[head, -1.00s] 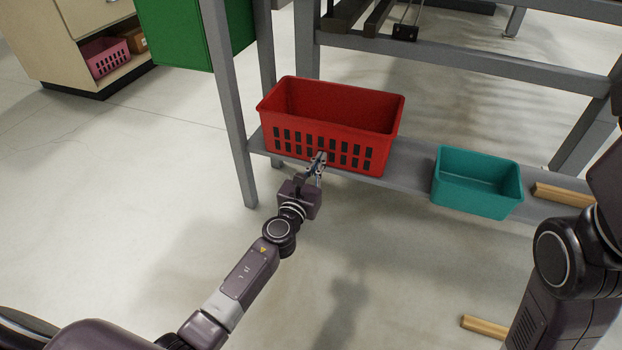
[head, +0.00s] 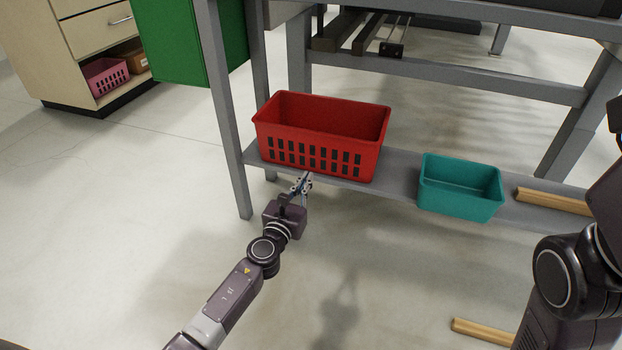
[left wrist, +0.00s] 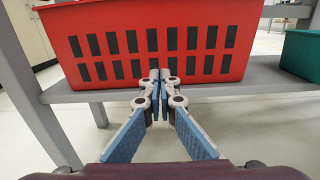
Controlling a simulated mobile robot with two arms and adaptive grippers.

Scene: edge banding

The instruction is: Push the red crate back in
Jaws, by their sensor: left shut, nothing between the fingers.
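The red crate (head: 322,135) is an empty open-topped bin with slotted sides. It stands upright on the low grey shelf (head: 395,178) of the metal bench, near the left leg. My left gripper (head: 306,176) is shut and empty, in front of the crate's slotted front face near its lower edge. In the left wrist view the closed fingertips (left wrist: 159,76) overlap the lower middle of the red crate (left wrist: 155,45). I cannot tell whether they touch it. My right arm shows at the right edge, but its gripper is out of view.
A teal bin (head: 460,188) and a wooden strip (head: 553,201) lie on the shelf to the right. Another wooden strip (head: 483,332) is on the floor. A bench leg (head: 228,120) stands left of the crate. A green panel (head: 190,40) is behind it.

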